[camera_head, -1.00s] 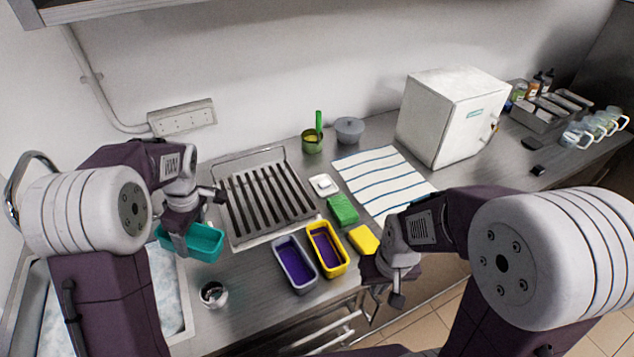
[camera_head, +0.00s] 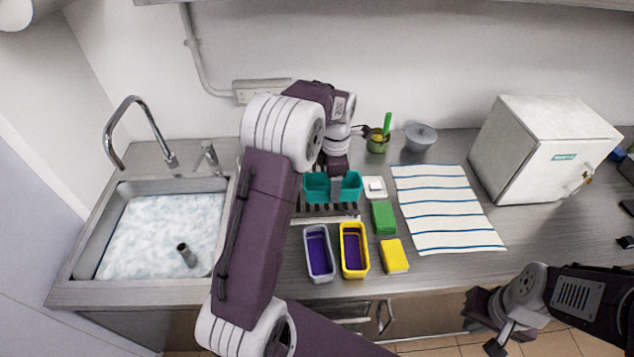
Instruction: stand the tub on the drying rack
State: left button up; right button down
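The teal tub (camera_head: 318,190) is at centre, over the dark-slatted drying rack (camera_head: 310,217), with its opening facing up. My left gripper (camera_head: 337,184) is shut on the tub's wall, with a finger in front of it. I cannot tell whether the tub touches the slats or hangs just above them. The tub and my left arm hide most of the rack; only its front part shows. My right gripper (camera_head: 487,325) is low at the right, in front of the counter's edge, open and empty.
Grey (camera_head: 319,254) and yellow (camera_head: 353,252) tubs with purple insides stand in front of the rack. A green block (camera_head: 383,217), yellow sponge (camera_head: 394,257) and small white dish (camera_head: 374,188) lie to its right. A striped towel (camera_head: 448,208) is beyond. The sink (camera_head: 90,250) is at left.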

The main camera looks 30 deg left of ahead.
pick_arm(q)
jog(key=w+a+f, duration=0.1)
jog(key=a+f, duration=0.1)
jog(key=w+a+f+p, duration=0.1)
jog(key=w+a, duration=0.1)
jog(key=a, duration=0.1)
jog(key=w+a+f+p, duration=0.1)
jog(key=a+f, duration=0.1)
jog(key=a, duration=0.1)
jog(key=shift+w+a+f, duration=0.15)
jog(key=shift+w+f, duration=0.1)
jog(key=shift+f, duration=0.05)
notch_tip(320, 180, down, 4)
jog(key=shift+r+p, duration=0.2)
jog(key=shift+p, duration=0.65)
jog(key=shift+f, duration=0.3)
jog(key=shift+f, duration=0.1)
jog(key=o, duration=1.4)
